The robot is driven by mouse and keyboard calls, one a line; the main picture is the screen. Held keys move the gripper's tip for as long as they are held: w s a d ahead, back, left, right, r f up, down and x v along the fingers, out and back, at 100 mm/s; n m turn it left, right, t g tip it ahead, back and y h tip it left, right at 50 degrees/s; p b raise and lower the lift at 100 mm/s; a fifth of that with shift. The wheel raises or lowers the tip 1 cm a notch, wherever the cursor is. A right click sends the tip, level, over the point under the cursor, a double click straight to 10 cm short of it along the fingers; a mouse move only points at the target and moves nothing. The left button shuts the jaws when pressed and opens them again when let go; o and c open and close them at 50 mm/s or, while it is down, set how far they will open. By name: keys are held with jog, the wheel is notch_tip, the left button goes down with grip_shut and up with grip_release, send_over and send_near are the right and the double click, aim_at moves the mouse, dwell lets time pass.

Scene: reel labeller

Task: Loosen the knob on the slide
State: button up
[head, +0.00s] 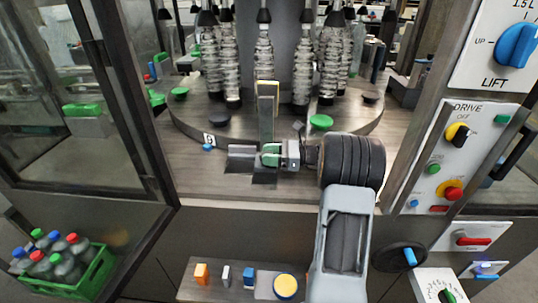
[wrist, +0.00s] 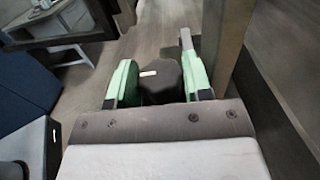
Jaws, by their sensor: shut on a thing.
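The slide (head: 241,158) is a low grey block on the machine deck, at the foot of an upright grey post (head: 266,118) with a yellow-edged top. My gripper (head: 270,154) reaches in from the right at the slide. In the wrist view, its green-padded fingers (wrist: 158,84) stand on both sides of a dark, faceted knob (wrist: 161,76) and are shut on it. A small pale mark shows on the knob's near top. In the head view the knob is mostly hidden by the fingers.
A round table (head: 200,112) with several clear bottles stands behind the slide. The post also rises close to the right finger in the wrist view (wrist: 228,45). A control panel (head: 455,160) is at right, a green bottle crate (head: 88,283) at lower left.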

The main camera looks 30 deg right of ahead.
jog(key=o, duration=0.9)
jog(key=b+v, duration=0.1)
jog(key=v, duration=1.2)
jog(key=shift+s+d+r+b, duration=0.1)
jog(key=shift+d+b, duration=0.2)
jog(key=shift+d, duration=0.05)
